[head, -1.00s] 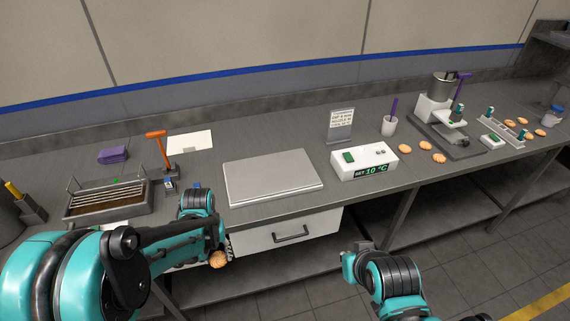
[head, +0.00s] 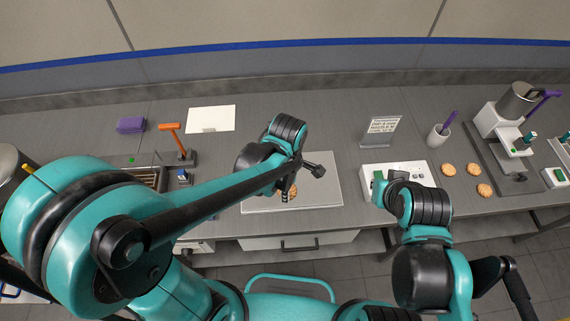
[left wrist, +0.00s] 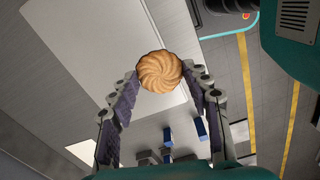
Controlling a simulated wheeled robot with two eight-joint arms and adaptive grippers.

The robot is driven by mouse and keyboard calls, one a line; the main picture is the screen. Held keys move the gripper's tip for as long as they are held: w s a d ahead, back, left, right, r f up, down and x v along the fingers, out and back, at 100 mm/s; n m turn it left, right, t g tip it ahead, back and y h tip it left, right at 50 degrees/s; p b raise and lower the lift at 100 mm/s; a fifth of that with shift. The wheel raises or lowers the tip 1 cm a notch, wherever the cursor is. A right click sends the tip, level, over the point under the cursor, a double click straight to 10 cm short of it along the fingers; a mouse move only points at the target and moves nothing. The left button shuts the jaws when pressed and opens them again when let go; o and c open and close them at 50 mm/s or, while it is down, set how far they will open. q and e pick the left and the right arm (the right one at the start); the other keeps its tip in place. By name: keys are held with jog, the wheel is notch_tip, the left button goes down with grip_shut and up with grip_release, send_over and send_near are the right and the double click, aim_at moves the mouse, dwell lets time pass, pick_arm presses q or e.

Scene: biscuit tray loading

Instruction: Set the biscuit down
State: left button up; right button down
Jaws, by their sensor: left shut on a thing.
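A round golden biscuit with a swirled top (left wrist: 160,71) sits between the two fingertips of my left gripper (left wrist: 160,80) in the left wrist view. The gripper is shut on it. In the head view the left gripper (head: 288,190) is over the pale flat slab (head: 325,190) on the counter, with the biscuit mostly hidden by the arm. The slab also shows behind the biscuit in the left wrist view (left wrist: 85,45). I cannot tell how far the biscuit is above it. My right arm's end is over the white control box; its gripper fingers cannot be made out.
The white control box (head: 415,172) stands right of the slab. Several loose biscuits (head: 475,169) lie further right. A sign (head: 381,130), a cup (head: 437,136) and a machine (head: 500,125) stand behind. An orange-handled tool (head: 171,128) and white sheet (head: 210,119) are at left.

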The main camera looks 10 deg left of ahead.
pick_arm(q)
jog(key=w+a+f, duration=0.1)
jog(key=w+f, duration=0.1)
jog(key=w, duration=0.1)
jog(key=w+a+f+b, duration=0.1)
jog(key=w+a+f, duration=0.1)
jog(key=w, duration=0.1)
jog(key=w+a+f, duration=0.2)
jog(key=w, duration=0.1)
jog(key=shift+w+f+b, duration=0.1)
jog(key=shift+f+b, duration=0.15)
jog(key=shift+b, duration=0.05)
notch_tip(320, 180, down, 4)
jog(key=shift+f+b, duration=0.1)
jog(key=shift+b, duration=0.35)
jog(key=o, duration=0.7)
